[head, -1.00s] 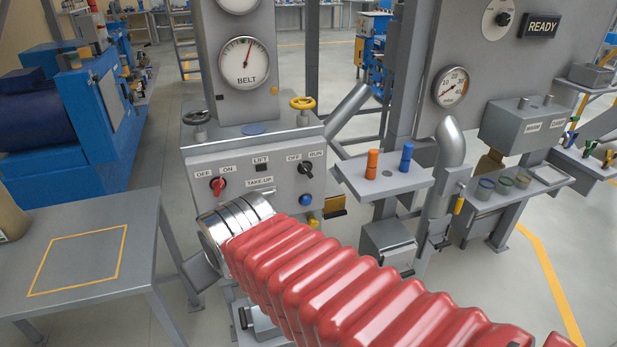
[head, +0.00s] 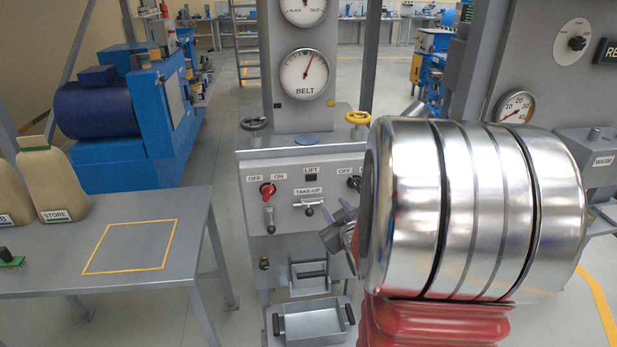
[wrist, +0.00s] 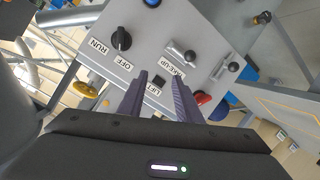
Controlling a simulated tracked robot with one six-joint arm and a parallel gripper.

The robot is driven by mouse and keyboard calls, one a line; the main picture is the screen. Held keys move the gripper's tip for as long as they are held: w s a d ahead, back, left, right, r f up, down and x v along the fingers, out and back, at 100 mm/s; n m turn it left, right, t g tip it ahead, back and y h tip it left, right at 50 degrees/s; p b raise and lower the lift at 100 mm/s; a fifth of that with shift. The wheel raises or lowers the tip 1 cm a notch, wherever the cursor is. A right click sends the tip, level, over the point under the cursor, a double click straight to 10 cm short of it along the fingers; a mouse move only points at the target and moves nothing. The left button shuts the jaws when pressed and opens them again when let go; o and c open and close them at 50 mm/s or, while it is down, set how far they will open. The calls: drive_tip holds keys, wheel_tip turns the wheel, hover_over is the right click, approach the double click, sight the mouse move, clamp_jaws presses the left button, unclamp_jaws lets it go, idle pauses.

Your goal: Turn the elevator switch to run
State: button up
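The black OFF/RUN switch (wrist: 121,40) is on the grey panel (wrist: 195,40) in the wrist view, with the OFF and RUN labels beside it. In the head view the switch (head: 354,183) shows only in part, because my arm covers its right side and the RUN label. Which label it points to is hard to tell. My gripper (wrist: 160,80) is open and empty, its two dark fingers apart near the LIFT and TAKE-UP labels, off to one side of the switch. In the head view my gripper (head: 338,226) is in front of the panel, below the switch.
A red OFF/ON switch (head: 267,190) and a TAKE-UP lever (head: 309,208) are on the same panel. A yellow handwheel (head: 358,117) stands above it. A metal tray (head: 313,323) is below. A table (head: 60,250) with sacks stands at the left.

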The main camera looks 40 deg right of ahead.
drive_tip(key=s+d+f+t+h, duration=0.2)
drive_tip(key=s+d+f+t, duration=0.1)
drive_tip(key=s+d, duration=0.3)
drive_tip(key=shift+s+d, duration=0.25)
drive_tip(key=shift+d, duration=0.6)
